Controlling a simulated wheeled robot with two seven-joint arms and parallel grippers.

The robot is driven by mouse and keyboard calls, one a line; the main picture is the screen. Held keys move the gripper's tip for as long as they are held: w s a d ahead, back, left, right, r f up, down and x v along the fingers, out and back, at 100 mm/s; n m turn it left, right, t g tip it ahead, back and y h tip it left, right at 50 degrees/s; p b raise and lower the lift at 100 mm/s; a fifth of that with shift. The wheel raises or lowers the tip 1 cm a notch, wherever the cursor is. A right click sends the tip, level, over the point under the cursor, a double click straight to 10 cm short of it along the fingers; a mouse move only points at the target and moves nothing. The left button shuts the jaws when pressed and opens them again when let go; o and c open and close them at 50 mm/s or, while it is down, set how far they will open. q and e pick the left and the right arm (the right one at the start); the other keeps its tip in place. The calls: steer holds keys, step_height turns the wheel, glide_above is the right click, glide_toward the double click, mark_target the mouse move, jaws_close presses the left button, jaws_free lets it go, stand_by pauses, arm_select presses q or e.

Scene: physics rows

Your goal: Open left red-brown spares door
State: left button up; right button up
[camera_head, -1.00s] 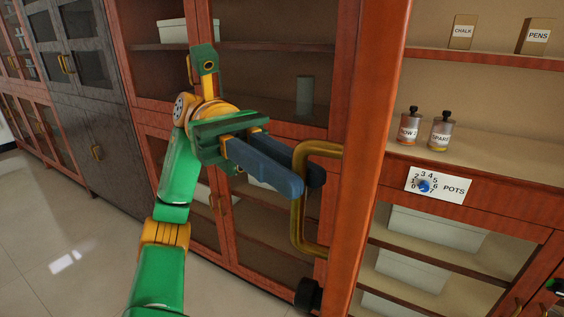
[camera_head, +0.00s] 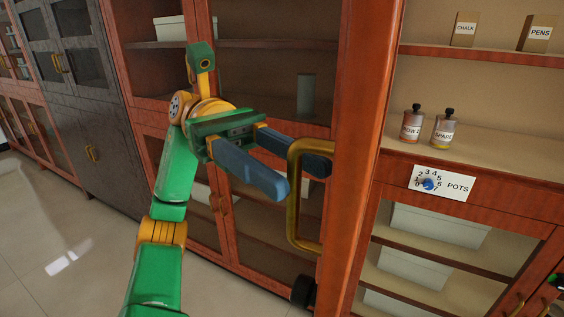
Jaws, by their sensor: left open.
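The red-brown door stands swung out, its edge stile (camera_head: 362,150) nearly edge-on in the head view, with open shelving visible to its right. Its brass bar handle (camera_head: 293,210) is on the door's left-hand face. My left gripper (camera_head: 302,172) is open at the upper part of the handle. One blue finger is on the near left side of the bar; the other reaches behind the bar, inside the handle loop. I cannot tell whether either finger touches it.
Two labelled bottles (camera_head: 413,124) (camera_head: 444,128) stand on the shelf at right, above a POTS sign (camera_head: 441,183). Boxes marked CHALK (camera_head: 464,29) and PENS (camera_head: 540,35) are on the upper shelf. A dark grey cabinet (camera_head: 95,120) stands at left. The floor (camera_head: 50,235) at lower left is clear.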

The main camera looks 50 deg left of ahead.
arm_select(q)
steer(key=shift+a, duration=0.1)
steer(key=a+p, duration=0.1)
steer(key=a, duration=0.6)
steer(key=shift+w, duration=0.2)
